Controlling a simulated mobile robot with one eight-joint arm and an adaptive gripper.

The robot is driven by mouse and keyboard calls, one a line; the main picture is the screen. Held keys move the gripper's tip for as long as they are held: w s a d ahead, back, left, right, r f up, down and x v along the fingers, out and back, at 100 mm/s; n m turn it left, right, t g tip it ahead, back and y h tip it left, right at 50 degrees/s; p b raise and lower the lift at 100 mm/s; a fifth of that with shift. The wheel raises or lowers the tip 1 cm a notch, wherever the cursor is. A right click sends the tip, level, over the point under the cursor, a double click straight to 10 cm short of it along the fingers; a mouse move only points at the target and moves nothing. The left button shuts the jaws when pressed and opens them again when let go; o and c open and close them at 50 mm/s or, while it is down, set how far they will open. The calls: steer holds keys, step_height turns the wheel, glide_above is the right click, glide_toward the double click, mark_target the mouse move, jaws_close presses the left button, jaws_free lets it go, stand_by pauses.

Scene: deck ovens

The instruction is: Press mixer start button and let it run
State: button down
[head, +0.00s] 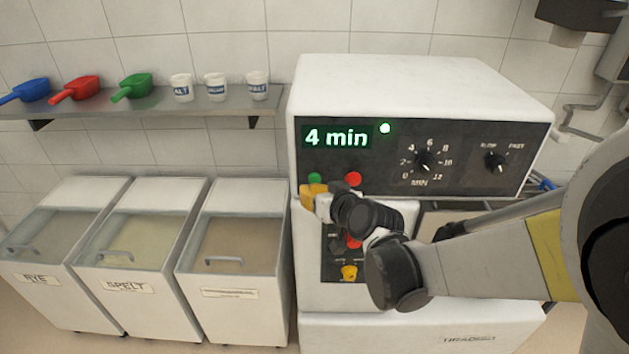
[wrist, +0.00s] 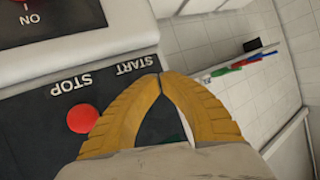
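The mixer control panel (head: 270,0) is not used as a point here; the dark panel (head: 455,140) is on the white machine's front. Its display (head: 337,137) reads "4 min" in green, and a small light (head: 385,128) beside it is lit. The green start button (head: 315,179) shows just above my gripper (head: 306,195); the red stop button (head: 353,178) is to its right. In the wrist view, the yellow fingers of my gripper (wrist: 160,77) meet at the tips by the START label (wrist: 138,66).
A timer dial (head: 424,161) and a speed dial (head: 496,161) are on the panel. Below are another red button (head: 354,241) and a yellow knob (head: 349,272). Lidded flour bins (head: 233,310) stand left, under a shelf (head: 150,108) with scoops and cups.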

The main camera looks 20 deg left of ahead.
steer(key=s, duration=0.2)
steer(key=s+d, duration=0.1)
steer(key=s, duration=0.2)
steer(key=shift+d, duration=0.1)
steer(key=shift+w, duration=0.1)
stand_by(0.5)
steer(key=s+d+r+m+h, duration=0.1)
steer(key=s+d+h, duration=0.15)
steer(key=d, duration=0.55)
steer(key=s+d+r+m+g+h, duration=0.1)
steer(key=s+d+m+h, duration=0.15)
steer(key=d, duration=0.65)
steer(key=s+d+r+m+h, duration=0.15)
steer(key=s+d, duration=0.25)
steer(key=d, duration=0.4)
steer(key=s+d+f+m+g+h, duration=0.1)
steer(key=s+d+h, duration=0.2)
steer(key=s+d, duration=0.6)
steer(key=shift+d+f+m+g, duration=0.2)
steer(key=shift+d+m+g, duration=0.1)
steer(key=shift+d, duration=0.2)
steer(key=shift+w, duration=0.1)
stand_by(2.8)
